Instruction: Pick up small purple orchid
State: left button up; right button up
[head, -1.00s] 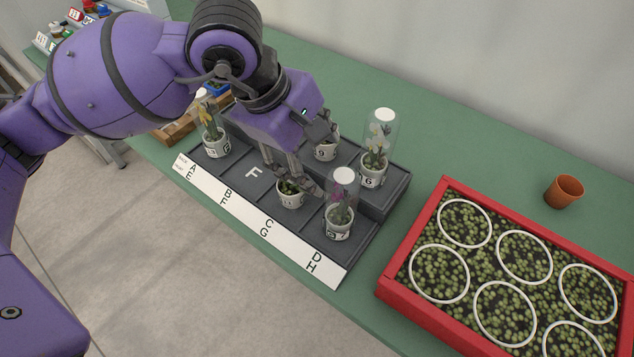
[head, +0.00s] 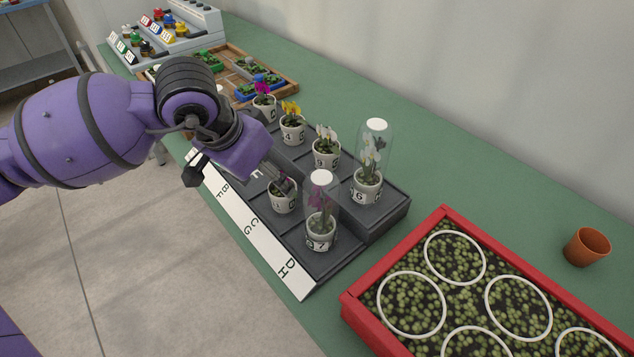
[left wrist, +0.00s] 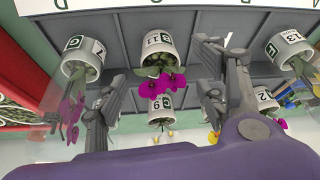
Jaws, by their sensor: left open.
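The small purple orchid grows in a white pot (head: 283,199) in the front row of the dark stepped rack (head: 337,262). In the left wrist view, its pot marked 11 (left wrist: 158,49) has magenta flowers (left wrist: 162,83) hanging between the fingers. My left gripper (head: 284,184) is open around the plant, one finger on each side; I cannot tell whether it touches. In the head view the fingers hide much of the plant. My right gripper is not in view.
A domed purple orchid, pot 7 (head: 321,229), stands close beside the gripper. Domed white orchid pot 6 (head: 368,186) and several uncovered orchids, including pot 9 (head: 327,152), stand behind. A red seedling tray (head: 352,309) and terracotta pot (head: 587,246) are at right.

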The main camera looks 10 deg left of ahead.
aim_at(280, 203)
pick_arm(q)
jog(key=x, duration=0.8)
jog(key=shift+d+p, duration=0.1)
jog(key=shift+p, duration=0.3)
jog(key=shift+r, duration=0.1)
jog(key=shift+c, duration=0.3)
jog(key=c, duration=1.3)
